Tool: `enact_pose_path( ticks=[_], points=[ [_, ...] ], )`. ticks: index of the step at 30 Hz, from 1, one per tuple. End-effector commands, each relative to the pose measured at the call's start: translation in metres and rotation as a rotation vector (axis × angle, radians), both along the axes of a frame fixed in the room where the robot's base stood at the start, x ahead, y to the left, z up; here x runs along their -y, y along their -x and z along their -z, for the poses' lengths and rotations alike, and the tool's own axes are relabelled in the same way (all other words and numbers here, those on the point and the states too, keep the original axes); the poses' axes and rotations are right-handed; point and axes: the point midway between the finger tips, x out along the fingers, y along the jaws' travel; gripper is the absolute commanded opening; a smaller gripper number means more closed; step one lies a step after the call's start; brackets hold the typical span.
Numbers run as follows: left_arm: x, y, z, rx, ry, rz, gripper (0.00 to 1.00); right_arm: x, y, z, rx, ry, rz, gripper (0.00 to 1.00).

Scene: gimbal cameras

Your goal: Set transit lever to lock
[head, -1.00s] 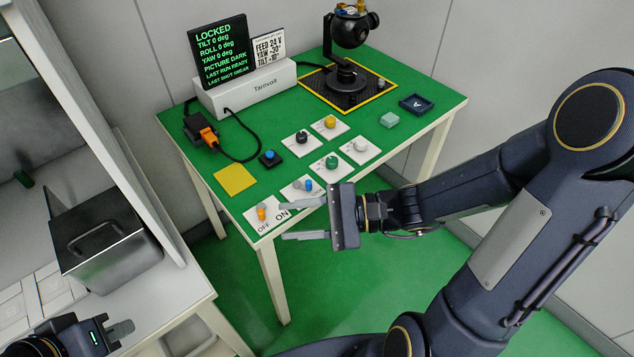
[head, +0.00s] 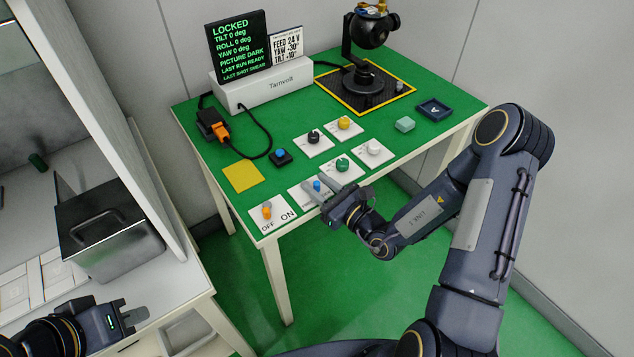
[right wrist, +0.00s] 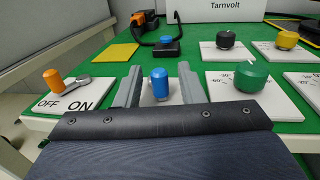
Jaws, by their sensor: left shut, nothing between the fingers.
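The transit lever, a blue-tipped lever (head: 317,185) on a white plate, stands near the front edge of the green table. In the right wrist view the blue lever (right wrist: 159,84) stands upright between the two grey fingers of my right gripper (right wrist: 158,80). These fingers are open, one on each side, with a gap showing to each. In the head view my right gripper (head: 321,189) covers part of the plate and its lettering. The display (head: 237,45) reads LOCKED. My left gripper (head: 136,315) is shut and empty at the lower left.
An orange ON/OFF lever (head: 267,210) is just left of my right gripper. Green (head: 342,165), black, yellow and white knobs stand on plates behind and right. A blue button (head: 280,156), a yellow square (head: 242,177) and a camera gimbal (head: 362,75) are also on the table.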

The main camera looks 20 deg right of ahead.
Motion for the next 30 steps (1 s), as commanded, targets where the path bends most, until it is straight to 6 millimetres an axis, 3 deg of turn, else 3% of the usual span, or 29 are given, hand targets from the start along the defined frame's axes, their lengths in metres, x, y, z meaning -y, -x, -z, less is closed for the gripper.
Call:
enact_pose_path(
  ticks=[11,20,30],
  points=[
    [0.0000,0.0000,-0.0008,0.000,0.000,0.000,0.00,-0.0056,-0.0095,0.0000,-0.001,0.000,-0.001,0.35],
    [0.0000,0.0000,-0.0008,0.000,0.000,0.000,0.00,-0.0054,-0.0092,-0.0001,-0.001,0.000,-0.001,0.00],
    [0.0000,0.0000,-0.0008,0.000,0.000,0.000,0.00,-0.0015,-0.0130,-0.0008,0.005,0.002,-0.104,0.00]
  ],
)
